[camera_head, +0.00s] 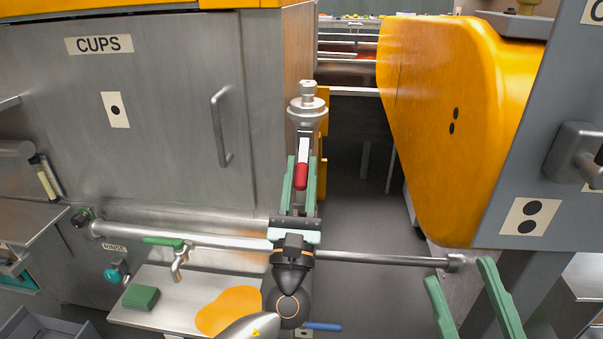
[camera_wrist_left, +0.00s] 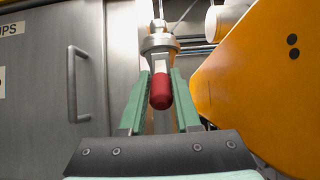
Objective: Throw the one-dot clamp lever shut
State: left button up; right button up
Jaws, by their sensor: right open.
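The clamp lever (camera_head: 303,151) is a pale bar with a red grip, hanging below a metal collar (camera_head: 307,110) beside the cups door. Its red grip also shows in the left wrist view (camera_wrist_left: 160,91), pointing down and toward me. My left gripper (camera_head: 301,163) has its green fingers on both sides of the red grip, very close to it. I cannot tell whether they press on it. A one-dot label (camera_head: 115,110) is on the cups door. My right gripper (camera_head: 459,270) is open and empty at the lower right.
The steel cups door (camera_head: 170,160) with its handle (camera_head: 221,128) stands left of the lever. A yellow housing (camera_head: 440,110) is at the right, with a two-dot label (camera_head: 530,216) on the grey panel. A horizontal bar (camera_head: 380,259) crosses below. A green sponge (camera_head: 141,297) lies on the shelf.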

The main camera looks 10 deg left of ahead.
pick_arm(q)
jog(key=o, duration=0.4)
jog(key=shift+f, duration=0.15)
jog(key=v, duration=1.2)
jog(key=shift+s, duration=0.25)
